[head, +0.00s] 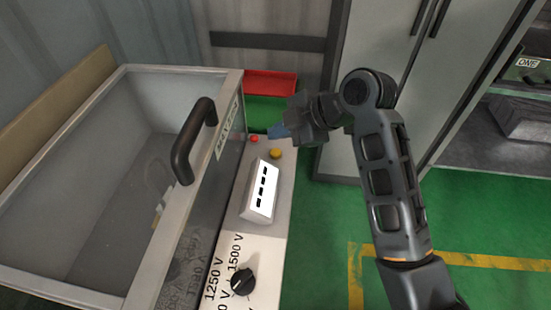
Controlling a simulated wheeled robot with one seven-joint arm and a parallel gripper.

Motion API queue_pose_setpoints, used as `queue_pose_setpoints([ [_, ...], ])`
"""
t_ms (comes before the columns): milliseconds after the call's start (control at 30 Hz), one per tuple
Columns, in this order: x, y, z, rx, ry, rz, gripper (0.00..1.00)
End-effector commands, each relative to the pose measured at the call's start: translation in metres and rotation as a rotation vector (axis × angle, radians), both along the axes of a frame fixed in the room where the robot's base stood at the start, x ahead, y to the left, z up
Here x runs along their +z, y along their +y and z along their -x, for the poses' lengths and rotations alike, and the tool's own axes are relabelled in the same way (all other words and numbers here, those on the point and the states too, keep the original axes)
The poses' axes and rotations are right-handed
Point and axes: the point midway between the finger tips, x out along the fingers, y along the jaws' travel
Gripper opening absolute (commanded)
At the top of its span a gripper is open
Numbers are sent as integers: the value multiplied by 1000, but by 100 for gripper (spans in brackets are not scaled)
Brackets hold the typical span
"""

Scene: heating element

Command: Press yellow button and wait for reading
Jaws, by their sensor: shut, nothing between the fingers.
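The yellow button (276,153) stands on the grey control panel (284,190), near its far end. A red button (254,139) is just to its left and a little farther back. The white display (262,188) nearer to me shows several dark dashes and no digits that I can read. My gripper (274,132) is shut and empty.
A black rotary knob (243,281) with voltage labels sits at the panel's near end. A glass-topped box (75,180) with a black handle (190,145) stands left. A red tray (270,84) lies behind. Grey cabinets (375,60) stand right of the panel; green floor (330,230) is clear.

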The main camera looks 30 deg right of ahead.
Motion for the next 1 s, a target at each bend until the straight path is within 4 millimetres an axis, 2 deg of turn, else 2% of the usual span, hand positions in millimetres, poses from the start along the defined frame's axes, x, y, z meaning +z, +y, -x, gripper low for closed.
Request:
queue_pose_setpoints([
  [33, -12, 0, 0, 0, 1, -1, 0],
  [233, -26, 0, 0, 0, -1, 1, 0],
  [1000, -27, 0, 0, 0, -1, 1, 0],
])
